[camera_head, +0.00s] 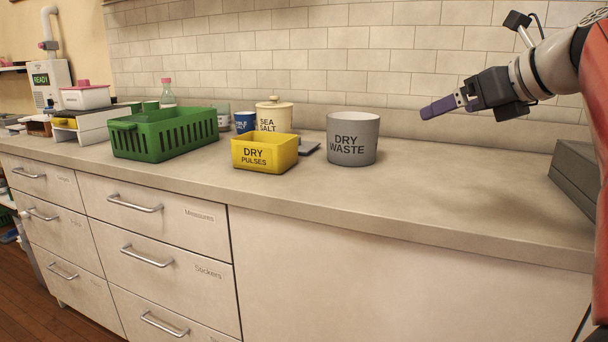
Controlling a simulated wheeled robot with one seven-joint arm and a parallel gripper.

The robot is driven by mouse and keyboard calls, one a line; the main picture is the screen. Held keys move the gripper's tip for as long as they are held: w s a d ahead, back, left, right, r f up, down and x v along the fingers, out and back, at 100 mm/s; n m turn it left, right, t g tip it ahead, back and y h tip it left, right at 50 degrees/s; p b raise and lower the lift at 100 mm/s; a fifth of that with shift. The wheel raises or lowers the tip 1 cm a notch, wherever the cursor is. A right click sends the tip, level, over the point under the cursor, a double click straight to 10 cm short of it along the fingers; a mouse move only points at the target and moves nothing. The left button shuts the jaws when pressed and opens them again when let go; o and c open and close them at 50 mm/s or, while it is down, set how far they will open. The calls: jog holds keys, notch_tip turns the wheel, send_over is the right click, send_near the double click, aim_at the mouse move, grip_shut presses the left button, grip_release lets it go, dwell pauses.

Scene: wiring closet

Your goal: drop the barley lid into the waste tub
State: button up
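The waste tub (353,151) is a round grey tub marked DRY WASTE, standing upright on the counter right of centre. Its inside is mostly hidden. My gripper (445,106) is above the counter, to the right of the tub and higher than its rim, pointing left. A purple piece (440,106) shows at its tip; I cannot tell whether it is the fingers or a held thing. No lid in view bears a readable barley label, so I cannot pick out the barley lid.
A yellow DRY PULSES bin (265,155), a cream SEA SALT canister (274,116) and a green slotted basket (165,139) stand left of the tub. A grey box (577,172) is at the far right. The counter (470,190) between tub and box is clear.

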jog(key=s+a+f+n+g+h, duration=0.2)
jog(key=s+a+f+n, duration=0.1)
jog(key=s+f+n, duration=0.4)
jog(key=s+a+f+n+g+h, duration=0.1)
jog(key=s+a+f+n+g, duration=0.1)
jog(key=s+f+n, duration=0.6)
jog(key=s+a+f+n+g+h, duration=0.1)
jog(key=s+a+f+n, duration=0.3)
jog(key=s+f+n, duration=0.4)
notch_tip(320, 180, down, 13)
jog(key=n+h, duration=0.1)
jog(key=n, duration=0.6)
jog(key=shift+a+g+h, duration=0.3)
jog(key=shift+a+g, duration=0.1)
